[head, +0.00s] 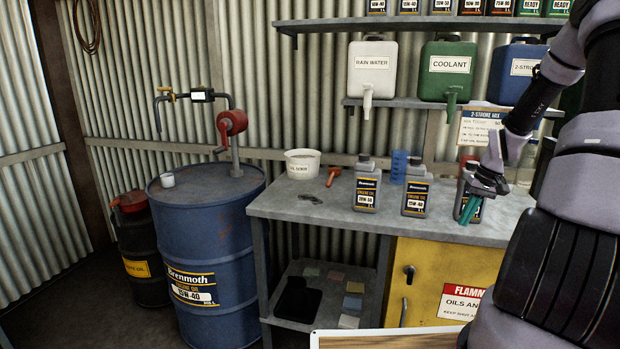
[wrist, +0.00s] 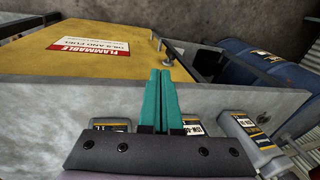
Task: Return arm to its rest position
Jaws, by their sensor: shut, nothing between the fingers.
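My gripper (head: 467,217) is at the right of the grey workbench (head: 322,213), in front of a grey oil bottle (head: 461,200) that it partly hides. Its teal fingers are shut together and empty, pointing down. In the wrist view the fingers (wrist: 160,72) lie side by side in front of the bench edge (wrist: 130,108). My arm comes in from the right side of the head view. Whether the gripper touches the bottle behind it, I cannot tell.
Two more oil bottles (head: 367,188) (head: 416,190), a white tub (head: 302,163) and a red-handled tool (head: 333,176) stand or lie on the bench. A yellow cabinet (head: 437,262) is below. A blue drum (head: 215,240) stands left. Jugs (head: 447,72) line the shelf above.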

